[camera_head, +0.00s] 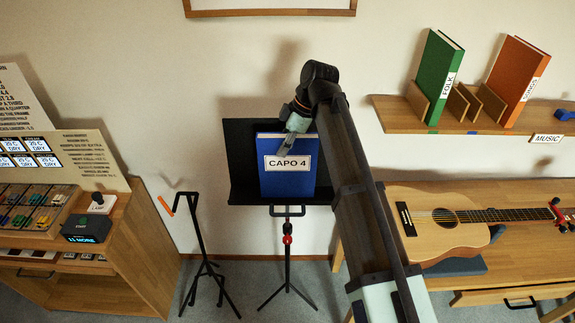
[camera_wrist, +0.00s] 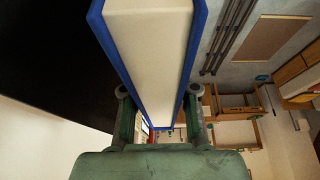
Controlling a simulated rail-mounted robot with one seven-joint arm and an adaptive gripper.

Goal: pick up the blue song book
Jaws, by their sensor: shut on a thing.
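The blue song book (camera_head: 287,185) with a white label reading "CAPO 4" stands upright on the black music stand (camera_head: 240,160) in the head view. My gripper (camera_head: 299,122) is at the book's top edge, its fingers partly hidden behind the arm and wrist. In the wrist view my gripper (camera_wrist: 160,108) has one finger on each side of the book (camera_wrist: 150,45), whose blue covers and pale page edges lie between them. It is shut on the book. I cannot tell whether the book's lower edge touches the stand's ledge.
A shelf (camera_head: 400,120) at the right holds a green book (camera_head: 438,78), an orange book (camera_head: 515,82) and wooden dividers. A guitar (camera_head: 440,222) lies on the wooden desk (camera_head: 520,260) below. A wooden console (camera_head: 130,250) and an empty black stand (camera_head: 203,255) are at the left.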

